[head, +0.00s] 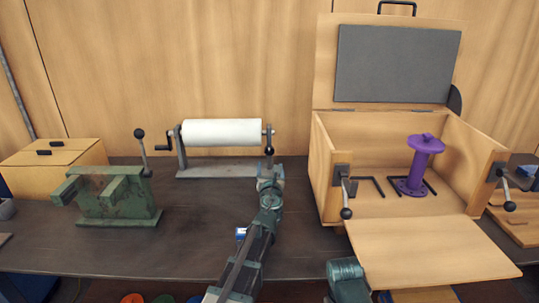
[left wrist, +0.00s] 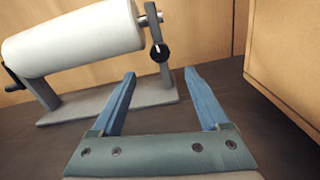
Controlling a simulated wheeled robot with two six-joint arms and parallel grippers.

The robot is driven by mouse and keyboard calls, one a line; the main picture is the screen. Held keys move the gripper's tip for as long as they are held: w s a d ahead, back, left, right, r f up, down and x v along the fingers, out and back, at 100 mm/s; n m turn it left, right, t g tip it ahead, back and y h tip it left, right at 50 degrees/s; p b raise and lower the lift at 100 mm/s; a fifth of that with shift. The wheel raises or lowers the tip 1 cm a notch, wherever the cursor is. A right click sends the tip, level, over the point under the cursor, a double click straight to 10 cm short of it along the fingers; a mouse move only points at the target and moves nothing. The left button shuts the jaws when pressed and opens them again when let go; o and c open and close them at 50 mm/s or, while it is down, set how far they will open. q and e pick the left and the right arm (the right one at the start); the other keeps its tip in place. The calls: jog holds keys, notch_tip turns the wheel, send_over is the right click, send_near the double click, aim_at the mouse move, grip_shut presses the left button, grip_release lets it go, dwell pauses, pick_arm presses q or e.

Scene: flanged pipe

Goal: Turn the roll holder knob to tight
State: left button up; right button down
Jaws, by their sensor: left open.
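The roll holder has a white roll (head: 222,132) on a grey base (head: 218,171), with a crank on its left end. It also shows in the left wrist view (left wrist: 75,43). Its black knob (left wrist: 159,52) with a white mark is on the right upright, and shows small in the head view (head: 269,151). My left gripper (left wrist: 158,75) is open and empty, with its two blue fingers apart below the knob and not touching it. In the head view my left arm reaches up to the right upright and partly hides it. My right gripper is not seen; only a part of my arm shows at the bottom.
A green vise-like block (head: 115,195) with a lever stands left of the roll holder. An open wooden box (head: 327,160) with a purple spool (head: 418,165) stands to the right. A smaller wooden box (head: 55,160) is at far left.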

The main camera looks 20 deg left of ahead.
aim_at(269, 152)
pick_arm(q)
jog(key=x, duration=1)
jog(key=shift+w, duration=0.2)
grip_shut()
